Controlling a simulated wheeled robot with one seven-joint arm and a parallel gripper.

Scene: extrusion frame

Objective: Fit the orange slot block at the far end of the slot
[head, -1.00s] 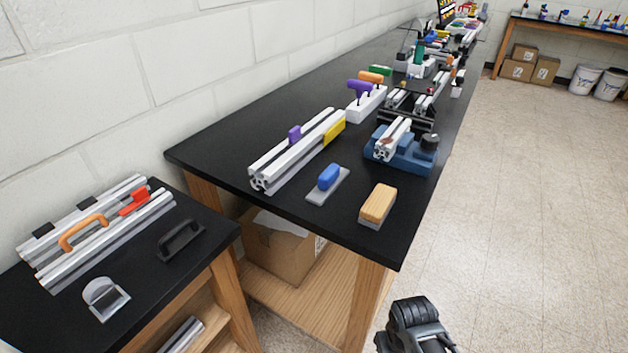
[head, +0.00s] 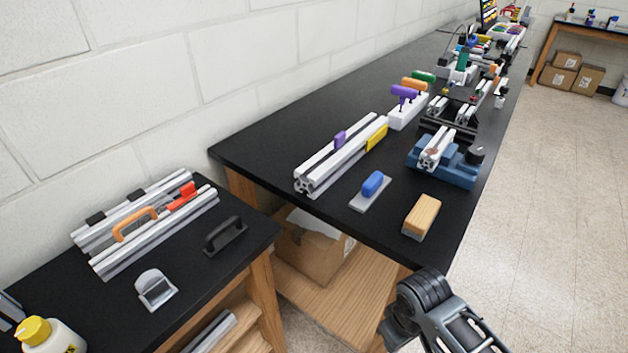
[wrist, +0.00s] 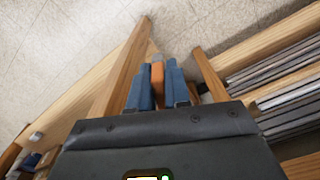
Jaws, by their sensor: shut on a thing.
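The orange slot block (wrist: 157,76) is between the two blue fingers of my gripper (wrist: 156,84) in the wrist view. My gripper is shut on it, with wood rails and floor beyond. Its lower part is hidden by the gripper body. In the head view the gripper and the block are out of sight; only my arm shows at the bottom right. A pale aluminium extrusion (head: 325,172) lies on the long black table, with a purple block (head: 340,139) and a yellow block (head: 377,138) on it. I cannot tell which slot is the task's.
Near the extrusion are a blue-handled tool (head: 372,186), a wooden block (head: 422,215) and a blue vise (head: 452,167). The lower left table holds more extrusions (head: 150,245) with an orange handle, a red piece, a black handle (head: 226,235) and a yellow-capped bottle (head: 52,338).

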